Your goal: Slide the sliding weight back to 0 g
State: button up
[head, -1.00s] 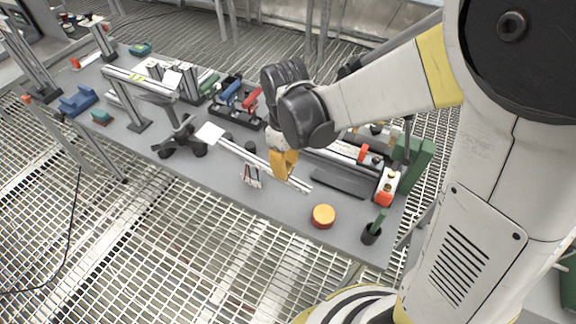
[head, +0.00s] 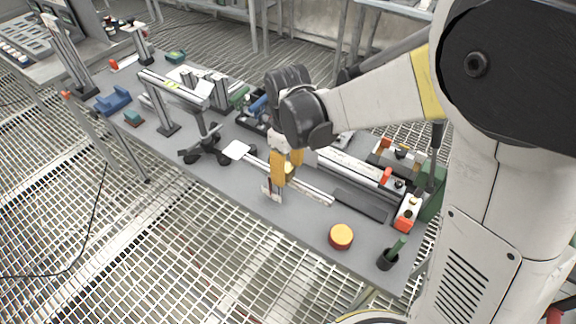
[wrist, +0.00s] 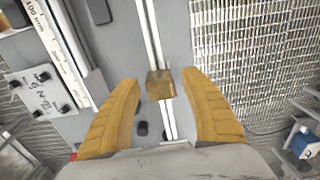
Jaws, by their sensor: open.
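In the wrist view the beam (wrist: 151,30) runs up the picture. The sliding weight (wrist: 160,84) is a small brass block on it. My gripper (wrist: 161,77) has its yellow fingers open, one on each side of the weight, with visible gaps. In the head view my gripper (head: 286,177) straddles the beam near its middle, and the weight is mostly hidden by the fingers. Scale marks are not readable.
An orange-topped round pot (head: 341,236) and a dark cup with a green handle (head: 388,258) stand near the front right. A black-footed stand (head: 206,147) is left of the plate. A long rail device lies behind the beam. The bench's front edge is close.

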aim_at(288, 168)
notch_tip(288, 168, up, 12)
dwell(0.4)
jog(key=s+d+r+m+t, duration=0.1)
jog(key=s+d+m+t, duration=0.6)
jog(key=d, duration=0.8)
jog(key=s+m, duration=0.3)
jog(key=s, duration=0.2)
jog(key=shift+s, duration=0.35)
dwell(1.9)
